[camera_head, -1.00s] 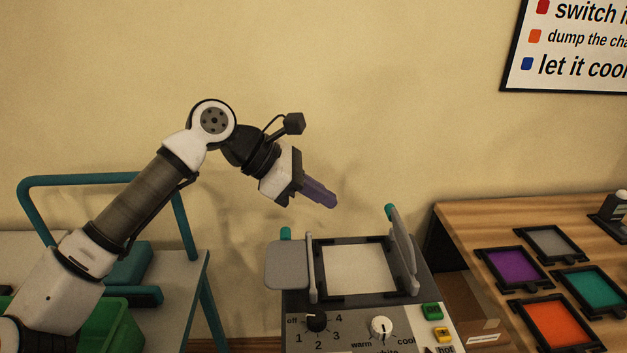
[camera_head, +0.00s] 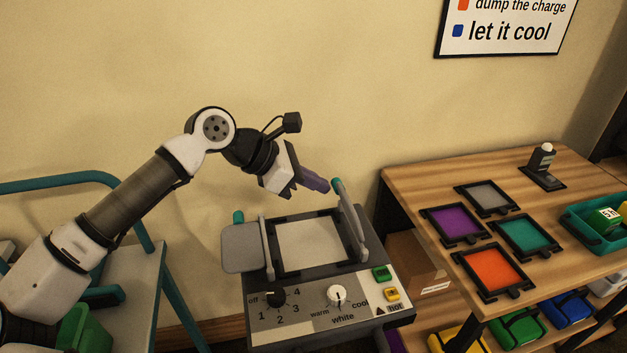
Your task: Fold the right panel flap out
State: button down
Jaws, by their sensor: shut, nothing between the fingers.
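The light panel (camera_head: 309,243) is a dark box with a pale square face and a sloped control front. Its right flap (camera_head: 351,222) is grey and stands up along the right edge, with a teal tip at its far end. Its left flap (camera_head: 241,248) is folded out flat to the left. My gripper (camera_head: 326,187) has purple fingers, is shut and empty, and appears just left of the right flap's upper end. I cannot tell whether they touch.
The control front has a black knob (camera_head: 277,296), a white knob (camera_head: 337,295) and green and yellow buttons. At right, a wooden table (camera_head: 400,180) bears several framed colour filters, a dark stand (camera_head: 543,167) and a teal tray (camera_head: 585,240). A teal-framed cart (camera_head: 150,290) stands left.

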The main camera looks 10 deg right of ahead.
jog(key=shift+r, duration=0.1)
jog(key=shift+d+y, duration=0.2)
jog(key=shift+y, duration=0.1)
jog(key=shift+r, duration=0.1)
